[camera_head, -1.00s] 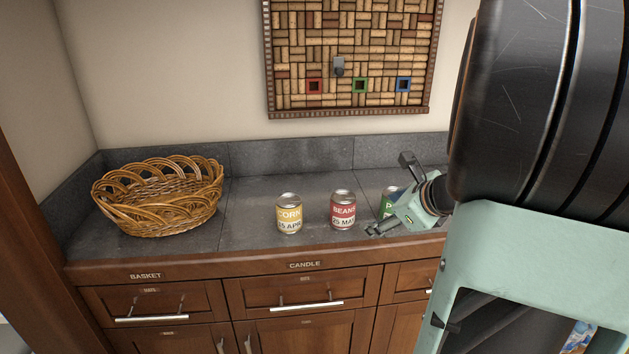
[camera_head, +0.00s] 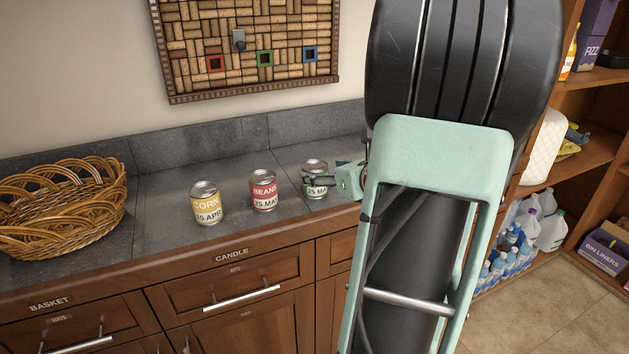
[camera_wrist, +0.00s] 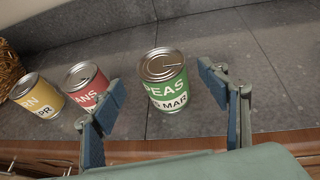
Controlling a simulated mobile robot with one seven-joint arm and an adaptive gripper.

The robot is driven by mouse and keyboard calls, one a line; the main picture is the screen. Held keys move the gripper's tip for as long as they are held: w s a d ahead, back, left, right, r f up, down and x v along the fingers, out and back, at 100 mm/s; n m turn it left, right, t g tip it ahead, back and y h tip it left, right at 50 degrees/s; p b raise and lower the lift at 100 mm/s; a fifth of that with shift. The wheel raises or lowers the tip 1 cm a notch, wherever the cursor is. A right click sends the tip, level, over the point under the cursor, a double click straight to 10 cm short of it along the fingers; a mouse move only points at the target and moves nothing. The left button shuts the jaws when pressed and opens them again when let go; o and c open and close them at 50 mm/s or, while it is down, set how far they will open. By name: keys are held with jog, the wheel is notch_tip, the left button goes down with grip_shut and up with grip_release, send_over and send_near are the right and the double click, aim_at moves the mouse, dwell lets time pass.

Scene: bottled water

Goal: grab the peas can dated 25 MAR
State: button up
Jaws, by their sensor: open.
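The green peas can (camera_head: 314,172) stands upright on the grey counter, right of the other cans. In the wrist view the peas can (camera_wrist: 166,82) shows "PEAS" and a date ending in "MAR"; in the head view its label reads "25 MA", partly covered by a finger. My gripper (camera_head: 322,182) is at the can's front right in the head view. In the wrist view my open gripper (camera_wrist: 160,100) has one finger left and one right, with the can ahead between and slightly beyond the tips. I cannot tell whether a finger touches it.
A red beans can (camera_head: 263,190) and a yellow corn can (camera_head: 207,204) stand to the left, the beans can close to my left finger in the wrist view. A wicker basket (camera_head: 62,207) is farther left. The counter's raised back edge (camera_head: 200,147) runs behind the cans.

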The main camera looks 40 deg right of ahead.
aim_at(320, 169)
jog(key=x, duration=0.5)
jog(key=shift+w+d, duration=0.15)
jog(key=shift+w, duration=0.05)
jog(key=shift+r, duration=0.1)
jog(key=c, duration=1.5)
